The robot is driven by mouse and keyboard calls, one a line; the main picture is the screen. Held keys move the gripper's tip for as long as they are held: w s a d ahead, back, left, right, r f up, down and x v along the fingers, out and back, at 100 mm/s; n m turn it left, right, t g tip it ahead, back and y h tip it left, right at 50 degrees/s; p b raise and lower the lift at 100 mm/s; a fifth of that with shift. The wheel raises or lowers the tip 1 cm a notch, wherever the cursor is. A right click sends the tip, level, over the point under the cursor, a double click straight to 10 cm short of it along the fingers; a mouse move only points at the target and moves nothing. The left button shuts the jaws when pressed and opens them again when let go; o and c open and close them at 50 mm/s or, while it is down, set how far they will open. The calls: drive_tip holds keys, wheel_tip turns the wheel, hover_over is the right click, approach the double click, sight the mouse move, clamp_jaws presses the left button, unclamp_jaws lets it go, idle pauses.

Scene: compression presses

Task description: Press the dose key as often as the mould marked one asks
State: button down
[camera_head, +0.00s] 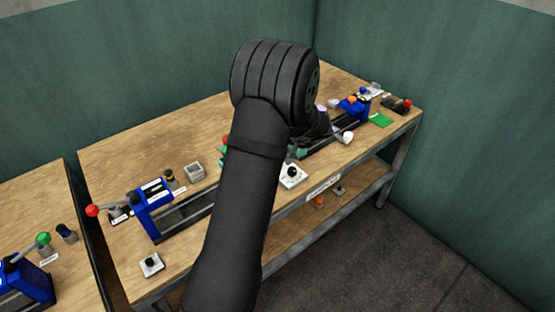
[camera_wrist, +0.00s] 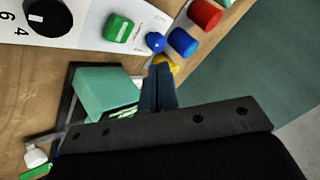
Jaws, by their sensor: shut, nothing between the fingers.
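In the wrist view my gripper (camera_wrist: 158,88) is shut and empty, its fingers pointing up in the picture between a teal block (camera_wrist: 103,90) and several coloured pieces. A green key-like block (camera_wrist: 117,29) with a white mark sits at the edge of a white panel (camera_wrist: 82,27), above and left of the fingertips; I cannot tell whether it is the dose key. The panel carries a black dial (camera_wrist: 47,16) and the figures 6 and 4. I cannot make out a mould marked one. In the head view my own arm hides my gripper and the middle of the bench.
A small blue piece (camera_wrist: 156,42), a blue cylinder (camera_wrist: 183,42), a red cylinder (camera_wrist: 206,14) and a yellow piece (camera_wrist: 166,62) lie close to the fingertips. Blue presses stand at the bench's left (camera_head: 153,207) and right (camera_head: 354,107). A white plate with a black knob (camera_head: 292,173) sits near the front edge.

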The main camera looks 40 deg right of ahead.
wheel_tip(320, 180, up, 4)
drive_tip(key=shift+f, duration=0.1)
drive_tip(key=shift+f, duration=0.1)
drive_tip(key=shift+f, duration=4.3)
drive_tip(key=shift+f, duration=0.1)
drive_tip(key=shift+f, duration=0.35)
drive_tip(key=shift+f, duration=0.5)
drive_tip(key=shift+r, duration=0.95)
